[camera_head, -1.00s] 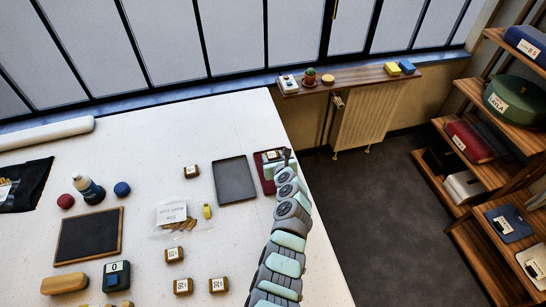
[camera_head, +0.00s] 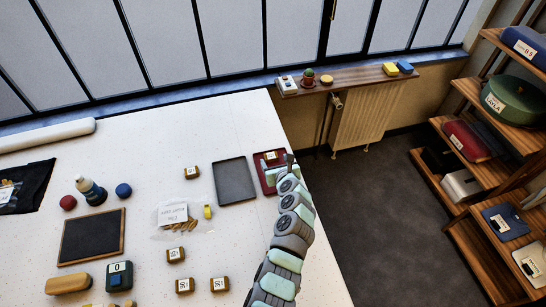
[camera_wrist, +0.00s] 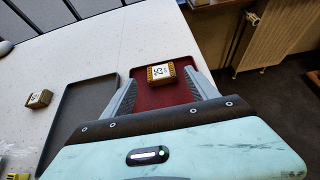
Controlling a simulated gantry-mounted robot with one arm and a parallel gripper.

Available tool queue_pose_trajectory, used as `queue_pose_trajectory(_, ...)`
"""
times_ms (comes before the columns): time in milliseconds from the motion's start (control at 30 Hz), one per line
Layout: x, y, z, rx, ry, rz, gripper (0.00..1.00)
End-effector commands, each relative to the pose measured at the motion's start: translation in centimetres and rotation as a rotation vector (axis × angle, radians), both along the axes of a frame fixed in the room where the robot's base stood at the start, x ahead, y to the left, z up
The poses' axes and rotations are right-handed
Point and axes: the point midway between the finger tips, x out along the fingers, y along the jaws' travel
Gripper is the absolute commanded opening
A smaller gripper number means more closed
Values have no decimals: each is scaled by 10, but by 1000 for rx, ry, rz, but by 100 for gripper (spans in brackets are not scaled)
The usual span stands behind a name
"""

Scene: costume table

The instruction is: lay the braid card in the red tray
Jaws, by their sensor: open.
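A braid card (camera_head: 270,156), a brown wound block with a white label, lies in the red tray (camera_head: 264,178) near its far end. In the wrist view the card (camera_wrist: 160,72) rests label up on the tray's red floor (camera_wrist: 160,97). My gripper (camera_wrist: 161,76) is open, with one finger on each side of the card and a visible gap on both sides. In the head view my gripper (camera_head: 288,161) is at the tray's right edge, and my arm hides part of the tray.
A grey tray (camera_head: 235,181) stands just left of the red one. The table's right edge is close to the red tray.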

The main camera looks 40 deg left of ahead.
Motion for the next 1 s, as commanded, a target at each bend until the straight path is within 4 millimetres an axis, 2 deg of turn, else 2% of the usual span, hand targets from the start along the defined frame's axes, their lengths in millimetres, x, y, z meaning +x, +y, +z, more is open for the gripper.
queue_pose_trajectory(300,-22,-34,19,-1,3,-5,68)
queue_pose_trajectory(533,-33,-50,31,0,2,-3,68)
queue_pose_trajectory(900,-36,-57,34,-4,-4,-6,68)
queue_pose_trajectory(1000,-25,-71,31,-36,-71,-34,68)
